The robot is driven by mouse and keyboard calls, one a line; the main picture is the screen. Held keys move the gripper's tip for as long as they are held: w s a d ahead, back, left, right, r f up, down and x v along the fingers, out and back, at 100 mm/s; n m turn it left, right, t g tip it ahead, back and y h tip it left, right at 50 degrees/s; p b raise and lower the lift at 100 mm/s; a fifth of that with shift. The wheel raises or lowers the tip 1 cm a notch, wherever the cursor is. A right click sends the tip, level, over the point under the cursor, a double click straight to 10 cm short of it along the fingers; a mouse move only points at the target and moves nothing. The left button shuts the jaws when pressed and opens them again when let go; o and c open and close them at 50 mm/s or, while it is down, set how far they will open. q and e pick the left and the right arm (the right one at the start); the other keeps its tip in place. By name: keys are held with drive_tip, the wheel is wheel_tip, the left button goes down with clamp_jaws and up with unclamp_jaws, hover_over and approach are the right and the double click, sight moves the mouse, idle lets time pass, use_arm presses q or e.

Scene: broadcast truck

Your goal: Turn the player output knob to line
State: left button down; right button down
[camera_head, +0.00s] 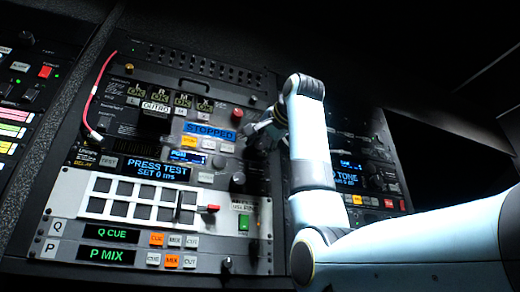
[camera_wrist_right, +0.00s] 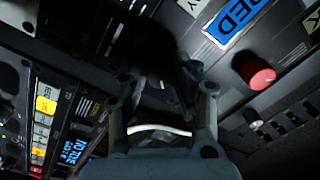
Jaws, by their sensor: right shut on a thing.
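My right gripper (camera_head: 264,131) is at the panel, right of the blue STOPPED display (camera_head: 210,131) and just below and right of a red knob (camera_head: 238,113). In the right wrist view, my right gripper (camera_wrist_right: 160,82) has its two fingers toward the panel, closed around a dark thing in deep shadow. From its place I take this to be the player output knob; fingers and shadow hide most of it. Its pointer and any lettering around it cannot be read. The red knob (camera_wrist_right: 256,74) stands clear to the right of the fingers. My left gripper is not in view.
A red cable (camera_head: 97,92) hangs at the left. Another control panel (camera_head: 362,150) lies right of my arm.

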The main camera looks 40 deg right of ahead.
drive_tip(key=shift+m, duration=0.4)
drive_tip(key=c, duration=1)
unclamp_jaws()
drive_tip(key=shift+s, duration=0.1)
drive_tip(key=s, duration=0.4)
drive_tip(key=s+a, duration=0.1)
drive_tip(key=s, duration=0.2)
drive_tip(key=s+a, duration=0.1)
drive_tip(key=s, duration=0.3)
drive_tip(key=shift+s+a, duration=0.1)
drive_tip(key=shift+s, duration=0.2)
